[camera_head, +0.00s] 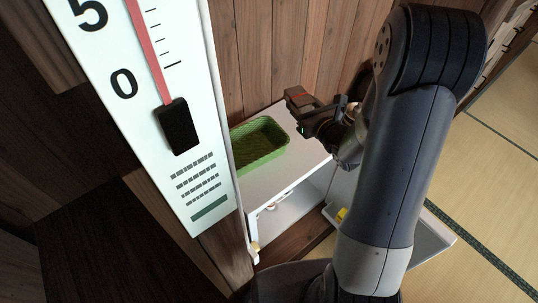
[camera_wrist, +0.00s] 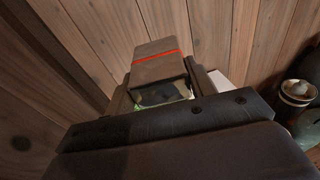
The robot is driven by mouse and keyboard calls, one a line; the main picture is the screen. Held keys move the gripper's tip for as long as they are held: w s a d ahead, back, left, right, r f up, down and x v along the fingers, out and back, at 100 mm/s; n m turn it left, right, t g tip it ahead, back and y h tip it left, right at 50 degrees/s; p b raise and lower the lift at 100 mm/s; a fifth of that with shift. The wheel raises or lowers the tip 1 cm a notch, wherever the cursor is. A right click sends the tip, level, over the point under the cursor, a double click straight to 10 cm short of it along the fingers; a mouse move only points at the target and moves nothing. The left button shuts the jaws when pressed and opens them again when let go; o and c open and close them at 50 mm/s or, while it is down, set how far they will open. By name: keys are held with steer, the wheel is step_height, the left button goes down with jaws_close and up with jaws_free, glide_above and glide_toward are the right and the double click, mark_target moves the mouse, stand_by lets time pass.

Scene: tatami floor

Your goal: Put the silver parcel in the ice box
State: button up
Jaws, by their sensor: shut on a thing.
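My gripper (camera_head: 308,115) is shut on a small parcel (camera_head: 297,95), held in the air near the plank wall. The parcel looks dull grey-brown with a red band; in the wrist view the parcel (camera_wrist: 157,66) sits between the two fingers (camera_wrist: 160,88). A white open-fronted box (camera_head: 285,166), which looks like the ice box, stands below and in front of my gripper. Small things show inside its front opening, partly hidden. A grey panel (camera_head: 432,238), perhaps its open door, is at its right, mostly behind my arm.
A green bin (camera_head: 258,142) stands on top of the white box. A yellow thing (camera_head: 341,214) shows by the grey panel. A large white thermometer (camera_head: 165,110) fills the left foreground. Wooden wall (camera_head: 275,45) stands behind; tatami (camera_head: 490,170) is clear at right.

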mark_target(290, 175)
steer(key=f+n+y+b, duration=0.1)
steer(key=f+b, duration=0.8)
steer(key=f, duration=0.2)
steer(key=a+f+g+y+b, duration=0.1)
steer(key=f+b, duration=0.9)
steer(key=f, duration=0.1)
steer(key=f+n+g+y+b, duration=0.1)
steer(key=f+b, duration=0.8)
steer(key=f, duration=0.2)
steer(key=shift+s+a+f+n, duration=0.1)
steer(key=shift+a+f+n, duration=0.1)
steer(key=shift+a+n, duration=0.1)
steer(key=shift+f+b, duration=0.2)
steer(key=shift+b, duration=0.2)
steer(key=o, duration=1.1)
steer(key=shift+o, duration=0.2)
steer(key=shift+r, duration=0.1)
